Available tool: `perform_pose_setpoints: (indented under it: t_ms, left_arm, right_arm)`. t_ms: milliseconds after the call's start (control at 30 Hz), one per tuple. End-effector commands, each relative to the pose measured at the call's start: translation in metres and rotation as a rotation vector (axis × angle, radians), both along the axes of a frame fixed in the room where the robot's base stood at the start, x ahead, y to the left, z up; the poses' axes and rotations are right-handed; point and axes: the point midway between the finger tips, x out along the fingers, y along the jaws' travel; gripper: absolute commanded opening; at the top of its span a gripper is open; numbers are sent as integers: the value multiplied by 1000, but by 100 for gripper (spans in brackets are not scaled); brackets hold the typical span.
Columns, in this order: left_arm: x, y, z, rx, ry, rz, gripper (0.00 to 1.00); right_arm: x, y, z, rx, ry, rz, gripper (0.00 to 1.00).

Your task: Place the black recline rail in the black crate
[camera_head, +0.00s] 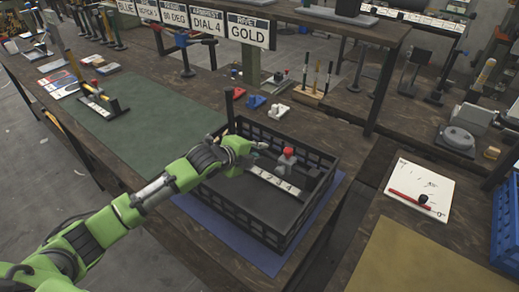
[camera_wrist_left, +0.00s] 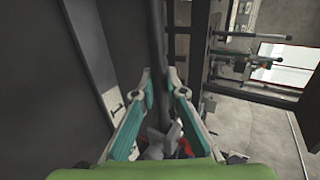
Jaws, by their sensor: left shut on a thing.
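The black crate (camera_head: 262,232) stands on a blue mat on the workbench. The black recline rail, with a white strip numbered 1 to 4 (camera_head: 276,182) and a red knob (camera_head: 288,152), shows within the crate's outline. I cannot tell whether it touches the crate floor. My left gripper (camera_head: 262,146) reaches over the crate's left side and is shut. In the left wrist view, the fingers (camera_wrist_left: 161,85) close around a dark bar (camera_wrist_left: 157,35), with the numbered strip (camera_wrist_left: 112,100) beside it. My right gripper is out of view.
Blue mat (camera_head: 225,238) shows around the crate. A similar piece with a numbered strip (camera_head: 95,106) lies on the green mat (camera_head: 150,125) at left. Small blocks and a wooden tool stand (camera_head: 310,92) are behind the crate. A whiteboard (camera_head: 420,187) lies to the right.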

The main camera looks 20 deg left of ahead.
Motion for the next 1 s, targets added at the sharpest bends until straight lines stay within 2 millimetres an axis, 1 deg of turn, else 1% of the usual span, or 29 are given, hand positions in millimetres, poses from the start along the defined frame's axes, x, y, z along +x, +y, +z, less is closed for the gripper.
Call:
perform_pose_setpoints:
  t_ms: [33,233,267,300,333,600,733,867,1000]
  left_arm:
    - [1,0,4,-3,-6,-1,0]
    - [1,0,1,-2,-6,0,0]
    - [0,0,-2,0,-1,0,14]
    - [0,0,-2,0,-1,0,25]
    - [0,0,-2,0,-1,0,29]
    - [0,0,-1,0,-1,0,29]
    - [-1,0,2,0,-1,0,29]
    - [-11,5,7,3,-2,-1,29]
    - [-29,11,18,3,-2,-1,29]
  right_arm:
    - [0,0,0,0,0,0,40]
    - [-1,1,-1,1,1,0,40]
    - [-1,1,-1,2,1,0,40]
    - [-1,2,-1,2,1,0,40]
    - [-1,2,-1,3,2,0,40]
    - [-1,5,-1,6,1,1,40]
    - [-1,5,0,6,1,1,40]
    - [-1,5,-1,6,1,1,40]
    - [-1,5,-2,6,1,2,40]
